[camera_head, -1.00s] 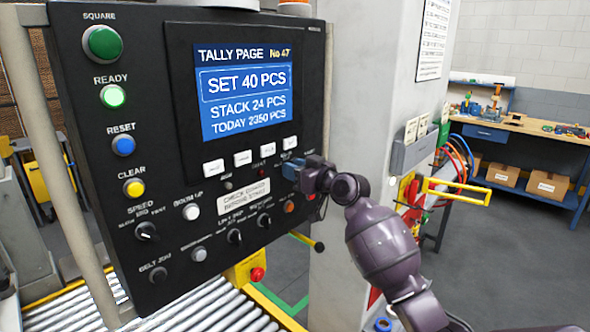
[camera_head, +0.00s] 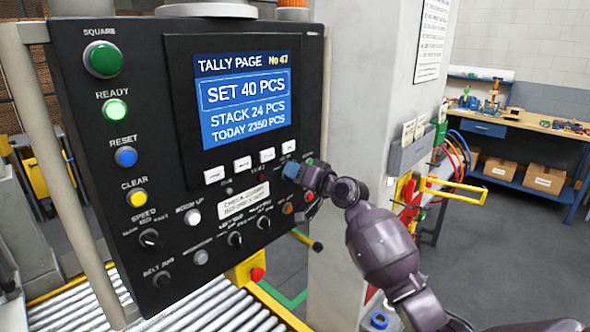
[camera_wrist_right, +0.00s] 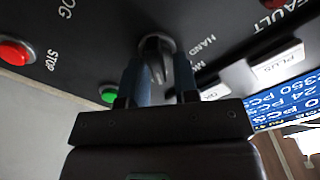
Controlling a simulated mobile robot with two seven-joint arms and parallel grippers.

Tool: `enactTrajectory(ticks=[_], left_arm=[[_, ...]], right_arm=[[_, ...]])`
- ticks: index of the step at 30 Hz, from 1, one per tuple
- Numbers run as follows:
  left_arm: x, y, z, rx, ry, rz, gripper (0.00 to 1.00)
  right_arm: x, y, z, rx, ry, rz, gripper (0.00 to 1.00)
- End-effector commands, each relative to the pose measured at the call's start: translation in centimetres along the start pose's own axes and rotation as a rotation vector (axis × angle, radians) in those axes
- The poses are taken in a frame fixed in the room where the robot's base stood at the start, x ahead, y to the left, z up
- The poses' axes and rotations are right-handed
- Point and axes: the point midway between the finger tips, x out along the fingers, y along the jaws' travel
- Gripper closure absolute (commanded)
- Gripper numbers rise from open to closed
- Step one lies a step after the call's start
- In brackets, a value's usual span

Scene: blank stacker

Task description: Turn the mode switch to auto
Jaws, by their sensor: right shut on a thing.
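The mode switch is a small black knob (camera_wrist_right: 157,52) on the dark control panel (camera_head: 165,120). A "HAND" label is beside it in the right wrist view; the other position labels are cut off or unclear. My right gripper (camera_wrist_right: 160,82) has its two blue fingers on either side of the knob and is shut on it. In the head view the same gripper (camera_head: 291,171) is at the panel's right side, below the screen, and hides the knob. My left gripper is not in view.
A green button (camera_wrist_right: 108,93) and a red stop button (camera_wrist_right: 15,52) are close to my right fingers. White keys (camera_wrist_right: 280,65) are on the other side. A grey pillar (camera_head: 360,80) stands right of the panel. Roller conveyor (camera_head: 215,312) runs below.

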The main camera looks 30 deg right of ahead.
Motion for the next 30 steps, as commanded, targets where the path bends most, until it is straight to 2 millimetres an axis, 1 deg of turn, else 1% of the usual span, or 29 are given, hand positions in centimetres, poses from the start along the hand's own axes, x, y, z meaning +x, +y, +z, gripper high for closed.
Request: enactTrajectory(ticks=[6,12,26,27,28,30], left_arm=[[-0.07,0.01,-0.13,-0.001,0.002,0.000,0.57],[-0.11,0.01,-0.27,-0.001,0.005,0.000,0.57],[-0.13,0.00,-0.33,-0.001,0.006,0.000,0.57],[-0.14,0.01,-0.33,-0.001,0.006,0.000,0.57],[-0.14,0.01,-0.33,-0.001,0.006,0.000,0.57],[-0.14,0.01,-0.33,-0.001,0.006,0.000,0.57]], right_arm=[[-0.01,0.18,-0.01,0.106,0.001,0.000,0.95],[-0.01,0.25,-0.01,0.155,0.002,0.000,0.95],[-0.01,0.26,-0.02,0.166,0.001,0.000,0.95],[-0.01,0.26,-0.02,0.166,0.001,0.000,0.67],[-0.01,0.26,-0.02,0.166,0.001,0.000,0.63],[-0.01,0.26,-0.02,0.165,0.001,0.000,0.63]])
